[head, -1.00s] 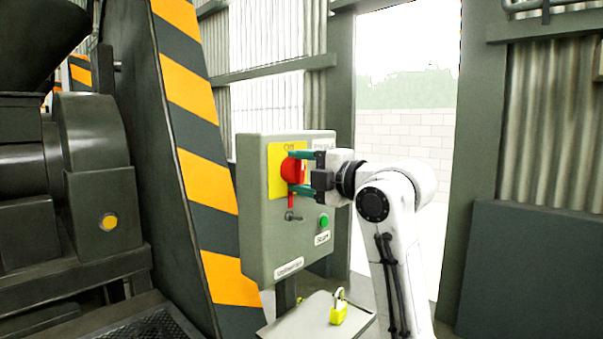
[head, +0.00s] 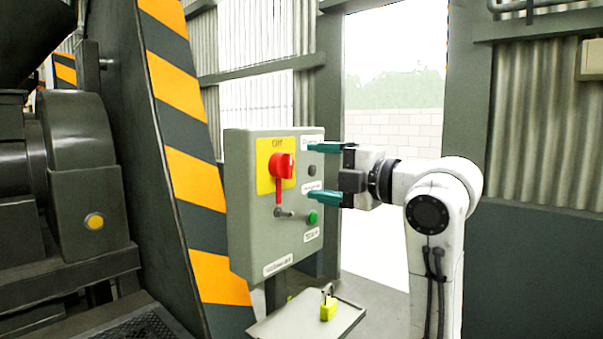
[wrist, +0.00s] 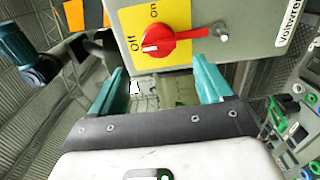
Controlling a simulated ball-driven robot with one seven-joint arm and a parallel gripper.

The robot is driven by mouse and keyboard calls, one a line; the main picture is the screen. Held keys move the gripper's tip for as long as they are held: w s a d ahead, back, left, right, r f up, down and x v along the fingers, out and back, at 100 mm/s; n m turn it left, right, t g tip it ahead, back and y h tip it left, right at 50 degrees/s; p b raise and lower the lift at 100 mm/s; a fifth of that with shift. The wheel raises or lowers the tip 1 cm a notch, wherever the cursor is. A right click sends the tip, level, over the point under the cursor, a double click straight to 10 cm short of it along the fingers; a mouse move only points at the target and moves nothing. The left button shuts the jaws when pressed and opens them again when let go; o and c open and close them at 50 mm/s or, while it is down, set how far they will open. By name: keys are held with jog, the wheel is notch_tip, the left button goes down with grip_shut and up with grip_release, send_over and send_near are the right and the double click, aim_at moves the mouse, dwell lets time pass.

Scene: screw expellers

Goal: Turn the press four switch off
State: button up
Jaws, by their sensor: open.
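The red rotary switch (head: 283,168) sits on a yellow plate (head: 263,165) on the front of the grey control box (head: 240,210). Its long handle hangs straight down in the head view. In the wrist view the red switch (wrist: 165,42) has its handle pointing right, and a white mark on its knob faces the word Off; On is printed above. My gripper (head: 312,171) is open and empty, to the right of the switch and apart from it. Both teal fingers of my gripper (wrist: 158,72) show in the wrist view, below the switch.
A small metal toggle or hasp (head: 284,213) and a green button (head: 313,217) are below the switch. A yellow padlock (head: 328,311) stands on a small shelf (head: 285,325) under the box. Dark machinery (head: 85,180) and a striped post (head: 185,140) stand to the left.

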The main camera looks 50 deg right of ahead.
jog(key=shift+s, duration=1.45)
jog(key=w+a+f+m+g, duration=0.2)
jog(key=a+f+m, duration=0.15)
jog(key=f, duration=0.65)
jog(key=w+a+f+m+g, duration=0.15)
jog(key=f+m, duration=0.25)
jog(key=f, duration=0.5)
jog(key=s+a+f+m+g, duration=0.25)
jog(key=a+f, duration=0.25)
jog(key=f, duration=0.5)
jog(key=s+a+f+m+g, duration=0.15)
jog(key=a+f+m, duration=0.25)
jog(key=f, duration=0.6)
jog(key=s+a+f+m+g, duration=0.2)
jog(key=s+f+g, duration=0.1)
jog(key=s+f, duration=0.35)
jog(key=s+a+f+m+g, duration=0.2)
jog(key=s+a+f, duration=0.1)
jog(key=s+f, duration=0.4)
jog(key=s+d+f+g+p, duration=0.1)
jog(key=s+g, duration=0.1)
jog(key=s, duration=0.3)
jog(key=s+f+m+g+p, duration=0.1)
jog(key=s+g+p, duration=0.1)
jog(key=s, duration=0.3)
jog(key=shift+d+f+h+p, duration=0.3)
jog(key=shift+d+f+h, duration=0.1)
